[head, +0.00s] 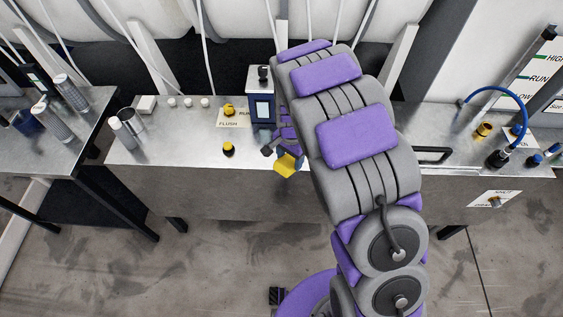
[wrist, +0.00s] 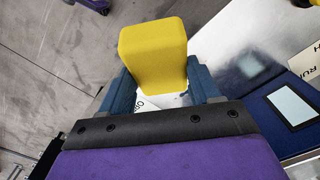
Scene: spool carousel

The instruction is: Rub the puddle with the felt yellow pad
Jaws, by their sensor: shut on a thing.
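The yellow felt pad (head: 286,165) is a block held in my gripper (head: 285,153) at the front edge of the metal bench. In the wrist view the pad (wrist: 152,55) stands out between the two blue fingers of my gripper (wrist: 161,88), which are shut on its sides. A pale, shiny bluish patch (wrist: 250,66) on the metal right of the pad may be the puddle or a reflection; I cannot tell which. No puddle is clear in the head view, where my arm hides part of the bench.
A blue device with a screen (head: 263,107) stands just behind my gripper. Yellow-topped knobs (head: 228,149) and a flush label (head: 233,121) are to its left. A metal cup (head: 131,119) stands further left. A blue hose (head: 497,91) arches at the right. The bench (head: 185,165) has bare metal around the knobs.

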